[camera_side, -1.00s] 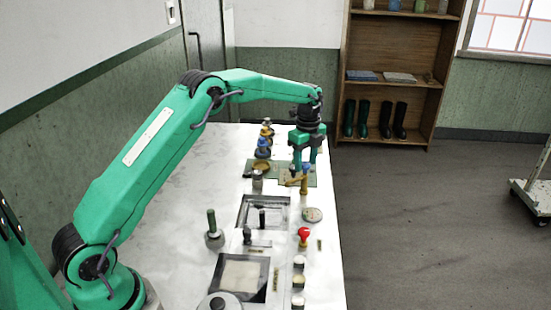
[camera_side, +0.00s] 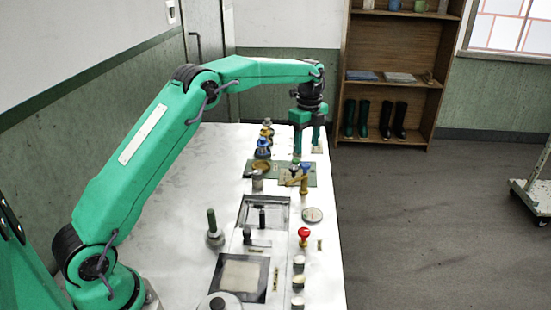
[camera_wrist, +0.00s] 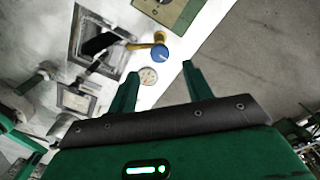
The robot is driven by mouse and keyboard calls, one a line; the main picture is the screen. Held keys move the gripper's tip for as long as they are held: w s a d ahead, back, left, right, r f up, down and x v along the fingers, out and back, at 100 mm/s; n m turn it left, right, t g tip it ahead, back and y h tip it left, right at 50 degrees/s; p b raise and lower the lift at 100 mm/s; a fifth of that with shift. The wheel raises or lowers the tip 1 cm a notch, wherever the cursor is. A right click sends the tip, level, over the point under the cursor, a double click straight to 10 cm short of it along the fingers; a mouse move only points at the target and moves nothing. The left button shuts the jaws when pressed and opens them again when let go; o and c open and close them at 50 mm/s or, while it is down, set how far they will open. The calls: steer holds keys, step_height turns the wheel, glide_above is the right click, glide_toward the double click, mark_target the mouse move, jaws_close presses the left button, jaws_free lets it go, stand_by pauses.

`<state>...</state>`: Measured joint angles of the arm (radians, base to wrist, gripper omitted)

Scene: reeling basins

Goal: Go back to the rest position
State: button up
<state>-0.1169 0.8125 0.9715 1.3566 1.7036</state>
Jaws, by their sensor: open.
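My gripper (camera_side: 307,150) is open and empty at the end of my green arm, which reaches out over the white counter. Its two fingers hang down above the counter's far right part, clear of the fittings in the side view. In the wrist view my gripper (camera_wrist: 160,72) shows two green fingers spread apart with nothing between them. A brass valve with a blue knob (camera_side: 304,168) stands below and in front of the fingers. The blue knob also shows beyond the fingers in the wrist view (camera_wrist: 160,54).
The white counter (camera_side: 180,190) carries basins (camera_side: 263,198), several knobs and levers, a red knob (camera_side: 304,232) and a round gauge (camera_side: 313,215). Blue-topped fittings (camera_side: 263,150) stand left of my gripper. A wooden shelf (camera_side: 393,45) with boots stands behind.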

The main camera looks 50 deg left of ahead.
steer(key=shift+r, duration=0.8)
